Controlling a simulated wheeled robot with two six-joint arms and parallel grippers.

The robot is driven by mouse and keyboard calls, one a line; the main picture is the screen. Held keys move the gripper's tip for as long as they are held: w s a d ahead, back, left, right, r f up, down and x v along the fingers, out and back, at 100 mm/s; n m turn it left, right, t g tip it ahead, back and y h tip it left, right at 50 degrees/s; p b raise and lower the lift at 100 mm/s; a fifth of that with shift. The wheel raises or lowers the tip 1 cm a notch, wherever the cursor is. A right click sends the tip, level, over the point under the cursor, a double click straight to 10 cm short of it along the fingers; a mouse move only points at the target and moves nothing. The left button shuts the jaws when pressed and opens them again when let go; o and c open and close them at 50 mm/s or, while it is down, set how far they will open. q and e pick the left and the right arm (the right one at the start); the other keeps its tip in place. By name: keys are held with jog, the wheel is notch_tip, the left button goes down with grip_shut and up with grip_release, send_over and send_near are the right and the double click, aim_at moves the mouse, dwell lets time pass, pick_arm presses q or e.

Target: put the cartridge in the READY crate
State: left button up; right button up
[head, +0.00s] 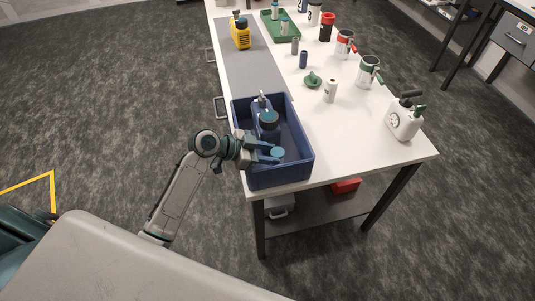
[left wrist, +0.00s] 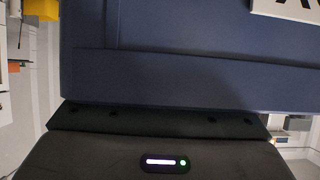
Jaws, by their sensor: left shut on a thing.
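The dark blue crate (head: 301,165) stands at the near left corner of the white bench. My left gripper (head: 262,153) reaches over its left wall and is shut on a bluish piece with a round teal end (head: 277,153), which I take for the cartridge. It is at the crate's near end; whether it touches the floor is hidden. Dark blue surface fills most of the left wrist view, with part of a white label (left wrist: 288,8) at the top right; the fingers do not show there. My right gripper is not in view.
A dark teal-topped thing (head: 268,119) stands in the crate's far part. A grey mat (head: 252,70) with a yellow thing (head: 240,34) lies beyond. A white canister (head: 404,118), a green-handled mug (head: 368,73) and a green tray (head: 276,38) are also on the bench.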

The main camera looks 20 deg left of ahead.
pick_arm(q)
jog(key=o, duration=0.6)
jog(key=shift+s+f, duration=0.3)
jog(key=shift+f, duration=0.4)
jog(key=shift+o, duration=0.5)
jog(key=shift+r+p, duration=0.55)
jog(key=shift+p, duration=0.15)
jog(key=shift+a+f, duration=0.1)
jog(key=shift+a, duration=0.2)
jog(key=r+b+v, duration=0.1)
jog(key=b+v, duration=0.1)
jog(key=v, duration=0.9)
jog(key=shift+b, duration=0.4)
jog(key=shift+w+r, duration=0.15)
jog(key=shift+w, duration=0.05)
